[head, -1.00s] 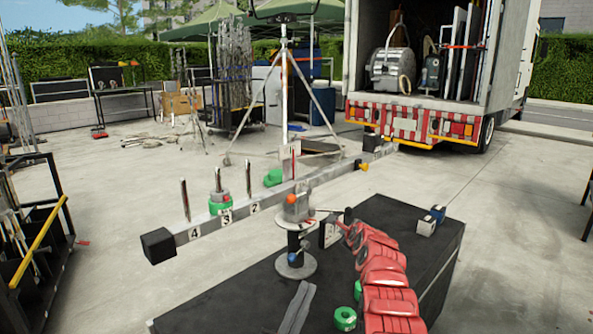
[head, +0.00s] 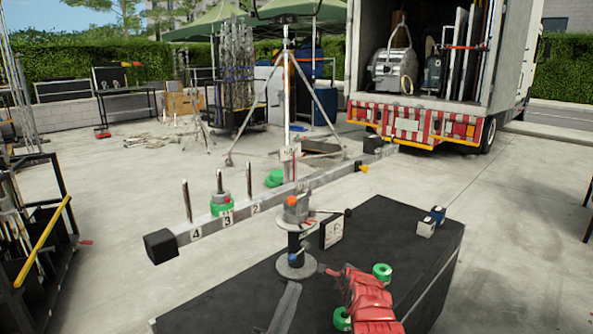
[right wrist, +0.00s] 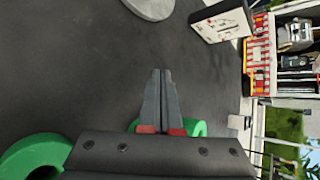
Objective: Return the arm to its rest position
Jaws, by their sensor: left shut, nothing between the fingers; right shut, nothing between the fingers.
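My red right arm (head: 365,300) reaches in from the bottom over a dark case top (head: 225,305); its gripper is hard to make out in the head view. In the right wrist view my right gripper (right wrist: 160,73) is shut and empty above the dark top. A green roll (right wrist: 197,128) shows partly behind its fingers and another green roll (right wrist: 35,158) lies at lower left. In the head view green rolls flank the arm, one on its right (head: 381,272) and one on its left (head: 342,319). My left gripper (head: 292,287), grey and shut, shows low in the centre, holding nothing.
A balance post (head: 296,265) with an orange top stands on the case, beside a small card (head: 332,232). A long beam (head: 270,196) with numbered pegs stretches behind. Small boxes (head: 427,227) sit at the right edge.

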